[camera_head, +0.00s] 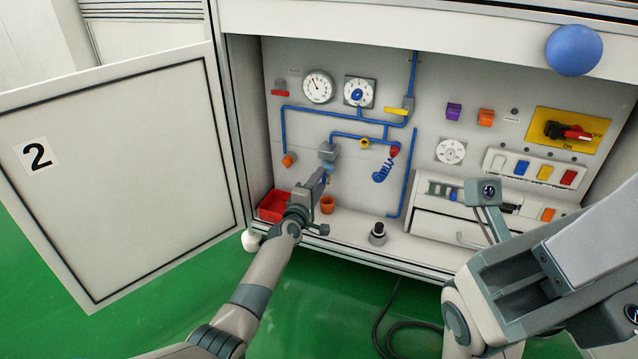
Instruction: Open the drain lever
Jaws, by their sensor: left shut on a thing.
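My left gripper (323,177) reaches up to the pipe panel from below and is shut. Its tips are at a small blue handle (328,180), just under a grey valve block (327,152) on the blue piping. This looks like the drain lever, gripped by my fingers. The fingers cover most of it, so its exact angle is hard to read. An orange cup (327,204) stands on the cabinet floor just below, right of my wrist. My right arm fills the lower right. Its fingers cannot be made out.
A red tray (273,206) sits left of my left wrist, and a dark round fitting (377,234) stands to the right. The open door (120,180) stands at left.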

